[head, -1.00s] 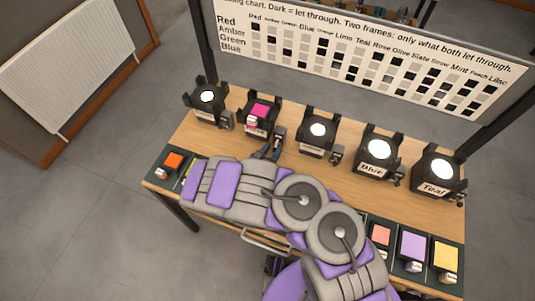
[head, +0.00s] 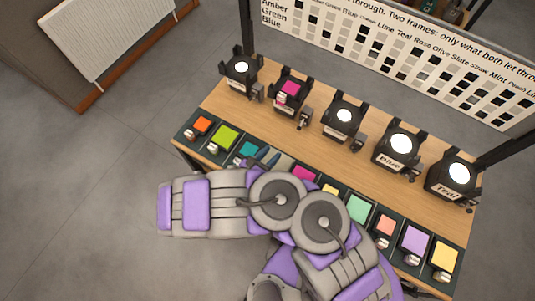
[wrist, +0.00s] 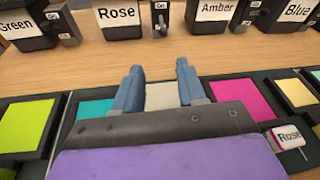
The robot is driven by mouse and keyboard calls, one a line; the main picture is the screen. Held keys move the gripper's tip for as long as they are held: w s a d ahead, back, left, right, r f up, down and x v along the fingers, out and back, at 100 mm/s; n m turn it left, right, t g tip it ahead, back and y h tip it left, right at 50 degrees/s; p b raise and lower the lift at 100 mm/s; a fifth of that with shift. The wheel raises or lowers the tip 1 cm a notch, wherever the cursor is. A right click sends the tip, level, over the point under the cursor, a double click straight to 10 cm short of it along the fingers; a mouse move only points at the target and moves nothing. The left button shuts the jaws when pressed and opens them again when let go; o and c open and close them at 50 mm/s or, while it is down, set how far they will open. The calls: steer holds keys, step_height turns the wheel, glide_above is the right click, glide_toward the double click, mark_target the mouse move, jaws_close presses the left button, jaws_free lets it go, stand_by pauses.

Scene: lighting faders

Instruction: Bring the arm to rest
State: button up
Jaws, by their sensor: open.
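My gripper (wrist: 159,84) is open and empty in the wrist view, its two blue-grey fingers apart. It is above the dark rack, in front of the lamps, with a pale grey filter frame (wrist: 161,95) showing between the fingers. In the head view the fingertips (head: 267,159) show just right of the teal frame (head: 249,149). My arm is bent and reaches over the rack's front edge, hiding part of it. I cannot tell whether the fingers touch anything below.
Several lamps stand along the bench (head: 320,150), including Blue (head: 400,145) and Teal (head: 458,175); one holds a magenta frame (head: 290,89). A chart board (head: 400,50) stands behind. The rack holds lime (head: 225,137), magenta (wrist: 240,98) and other frames. Floor at left is clear.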

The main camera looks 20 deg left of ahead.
steer(key=shift+s+a+r, duration=0.1)
steer(key=shift+s, duration=0.3)
steer(key=w+d+r+m+g+h, duration=0.3)
steer(key=w+d+r+m+h, duration=0.15)
steer(key=d+r+m, duration=0.35)
steer(key=w+d+r+m+g+h, duration=0.2)
steer(key=w+d+r+m+h, duration=0.25)
steer(key=d+r, duration=0.55)
steer(key=s+d+r+m+g+h, duration=0.1)
steer(key=d+r+m+g, duration=0.4)
steer(key=d+r+m, duration=0.25)
steer(key=s+d+r+m+g+y, duration=0.3)
steer(key=s+d+m+g, duration=0.15)
steer(key=s, duration=0.25)
steer(key=s+d+r+m+g+y, duration=0.3)
steer(key=s+d+m, duration=0.2)
steer(key=s+d, duration=0.1)
steer(key=s+a+r+m+y, duration=0.1)
steer(key=s+a+m+y, duration=0.1)
steer(key=s, duration=0.4)
steer(key=s+a+r+m+t+y, duration=0.1)
steer(key=s+a+r+m+y, duration=0.1)
steer(key=s+y, duration=0.4)
steer(key=shift+s+a+r+m, duration=0.25)
steer(key=shift+s+a+m, duration=0.25)
steer(key=shift+a+m, duration=0.4)
